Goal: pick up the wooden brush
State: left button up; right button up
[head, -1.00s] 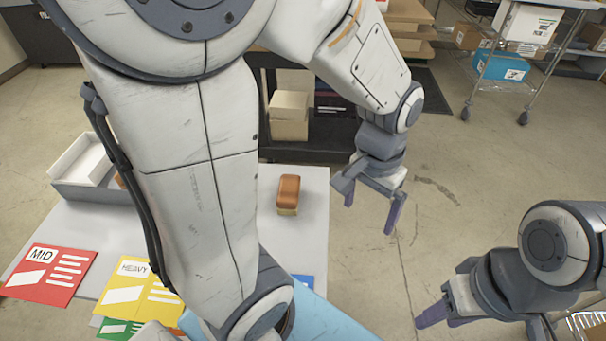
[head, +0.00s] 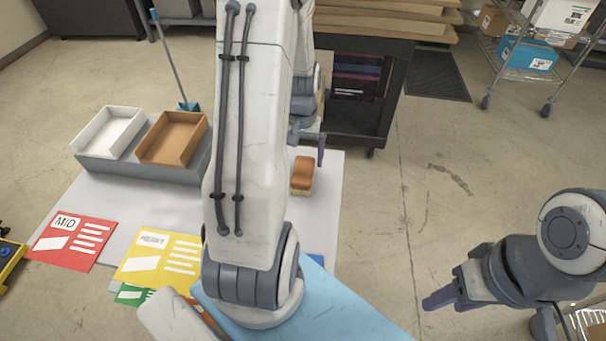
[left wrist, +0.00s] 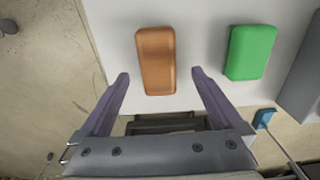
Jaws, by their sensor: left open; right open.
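The wooden brush (head: 302,175) has a brown top and a paler tan lower part. It rests on the white table near its right edge. In the left wrist view the brush (left wrist: 156,50) lies ahead of and between the open fingers of my left gripper (left wrist: 160,76), with nothing held. In the head view my left gripper (head: 308,143) is mostly hidden behind my own left arm, just beyond the brush. My right gripper (head: 440,299) is open and empty over the floor at the lower right.
A green block (left wrist: 250,52) lies beside the brush; my arm hides it in the head view. A white tray (head: 108,132) and brown tray (head: 172,138) stand at the back left. Red (head: 72,242) and yellow (head: 160,260) cards lie in front. A dark cart (head: 360,100) stands behind the table.

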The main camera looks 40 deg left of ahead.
aim_at(303, 169)
pick_arm(q)
notch_tip(303, 169, down, 5)
jog(key=shift+w+d+f+p, duration=0.1)
jog(key=shift+p, duration=0.2)
grip_shut()
